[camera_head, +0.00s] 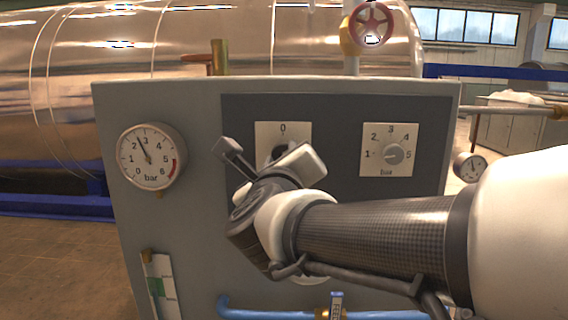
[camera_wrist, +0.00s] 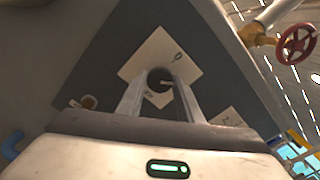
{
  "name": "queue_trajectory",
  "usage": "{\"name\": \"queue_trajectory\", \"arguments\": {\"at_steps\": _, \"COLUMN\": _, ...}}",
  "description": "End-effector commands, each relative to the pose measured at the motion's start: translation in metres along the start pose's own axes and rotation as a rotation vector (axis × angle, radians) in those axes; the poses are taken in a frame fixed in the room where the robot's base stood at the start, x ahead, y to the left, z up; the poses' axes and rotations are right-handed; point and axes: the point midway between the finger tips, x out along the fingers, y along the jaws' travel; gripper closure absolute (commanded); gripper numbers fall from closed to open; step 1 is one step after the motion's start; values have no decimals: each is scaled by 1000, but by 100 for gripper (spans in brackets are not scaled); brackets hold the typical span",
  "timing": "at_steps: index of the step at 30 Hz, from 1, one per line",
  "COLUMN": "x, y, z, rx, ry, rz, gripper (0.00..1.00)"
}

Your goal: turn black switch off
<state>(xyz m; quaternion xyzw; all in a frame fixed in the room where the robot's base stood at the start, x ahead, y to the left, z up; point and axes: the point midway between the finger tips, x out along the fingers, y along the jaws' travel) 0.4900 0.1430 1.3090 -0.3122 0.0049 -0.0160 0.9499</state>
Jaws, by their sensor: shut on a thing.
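The black switch (camera_wrist: 160,79) is a round dark knob on a cream plate marked 0 (camera_head: 283,130), set in the dark area of the grey panel. In the head view my gripper (camera_head: 268,155) is in front of the plate and hides most of the knob. In the wrist view the two fingers of my gripper (camera_wrist: 159,90) lie on either side of the knob and are shut on it. A light mark shows on the knob's face. I cannot tell exactly which marking it points to.
A round pressure gauge (camera_head: 152,157) is on the panel's left. A red handwheel (camera_head: 371,25) stands above the panel, and a blue pipe (camera_head: 262,313) runs low across it.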

Motion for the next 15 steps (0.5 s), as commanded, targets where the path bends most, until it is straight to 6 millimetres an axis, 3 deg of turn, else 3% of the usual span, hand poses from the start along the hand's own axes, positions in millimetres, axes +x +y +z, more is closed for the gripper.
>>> {"name": "queue_trajectory", "arguments": {"at_steps": 15, "x": 0, "y": -1, "z": -1, "rx": -489, "ry": 3, "rz": 1, "gripper": 90}}
